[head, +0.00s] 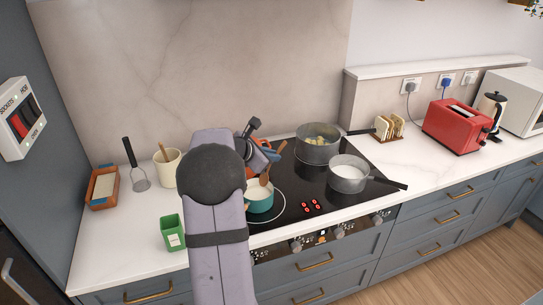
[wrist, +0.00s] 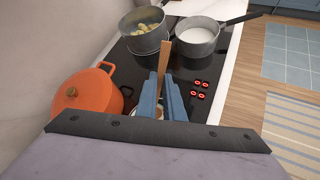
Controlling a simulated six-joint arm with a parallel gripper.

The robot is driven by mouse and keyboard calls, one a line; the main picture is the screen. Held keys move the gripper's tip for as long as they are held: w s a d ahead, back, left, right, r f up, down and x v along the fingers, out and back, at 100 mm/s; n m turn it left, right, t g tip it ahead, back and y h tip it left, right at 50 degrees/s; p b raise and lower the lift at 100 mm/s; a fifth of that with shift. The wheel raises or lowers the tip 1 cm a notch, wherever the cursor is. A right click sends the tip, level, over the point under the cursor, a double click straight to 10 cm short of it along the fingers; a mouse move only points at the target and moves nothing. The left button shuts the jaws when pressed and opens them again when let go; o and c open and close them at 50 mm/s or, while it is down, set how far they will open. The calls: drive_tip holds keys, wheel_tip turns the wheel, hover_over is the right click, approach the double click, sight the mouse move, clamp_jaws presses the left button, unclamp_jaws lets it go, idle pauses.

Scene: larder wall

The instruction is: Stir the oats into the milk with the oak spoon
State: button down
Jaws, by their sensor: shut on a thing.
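My gripper (wrist: 162,98) has its blue fingers shut on a wooden spoon (wrist: 166,62), whose handle sticks up between them. In the head view the spoon (head: 264,181) is tilted, its lower end in or just over a small teal pan (head: 259,204) on the front left of the hob. Pale contents show inside the teal pan. My arm covers its left side, and in the wrist view my gripper hides most of it. I cannot tell oats from milk in it.
A grey pan (head: 348,174) of white liquid and a grey pot (head: 318,148) with yellowish chunks stand right of the spoon. An orange lidded pot (wrist: 88,101) is close on the left in the wrist view. A green tub (head: 172,233) stands on the counter left of my arm.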

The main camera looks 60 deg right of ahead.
wheel_tip(320, 180, up, 5)
drive_tip(key=p, duration=0.4)
idle(0.3)
